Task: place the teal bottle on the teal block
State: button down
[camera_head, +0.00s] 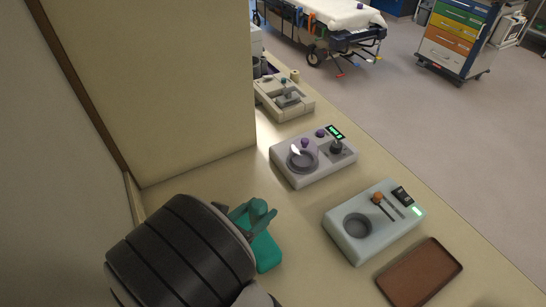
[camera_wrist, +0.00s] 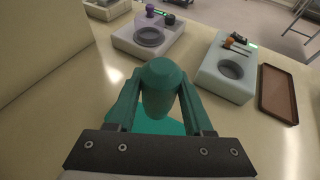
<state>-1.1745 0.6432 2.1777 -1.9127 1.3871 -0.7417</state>
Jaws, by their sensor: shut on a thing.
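The teal bottle (camera_wrist: 160,88) is between the fingers of my gripper (camera_wrist: 158,98) in the wrist view, and the fingers are shut on it. In the head view the bottle (camera_head: 258,208) shows at the tip of my gripper (camera_head: 251,216), partly covered by the fingers. The teal block (camera_head: 266,250) lies on the counter below and beside the gripper, partly hidden by my arm. In the wrist view the block (camera_wrist: 148,126) shows directly under the bottle and between the fingers. I cannot tell whether the bottle touches the block.
A white device with a purple knob and round dish (camera_head: 313,157) stands beyond the block. A pale green device with a round well (camera_head: 374,222) stands to the right, with a brown tray (camera_head: 420,273) beside it. Another device (camera_head: 284,98) is farther back. A beige wall panel (camera_head: 160,90) rises at left.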

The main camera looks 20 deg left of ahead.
aim_at(253, 223)
jog(key=f, duration=0.2)
jog(key=a+f, duration=0.1)
jog(key=f, duration=0.1)
jog(key=shift+s+a, duration=0.1)
jog(key=shift+a, duration=0.1)
jog(key=shift+f, duration=0.45)
jog(key=shift+f, duration=0.15)
jog(key=shift+c, duration=1.5)
grip_release()
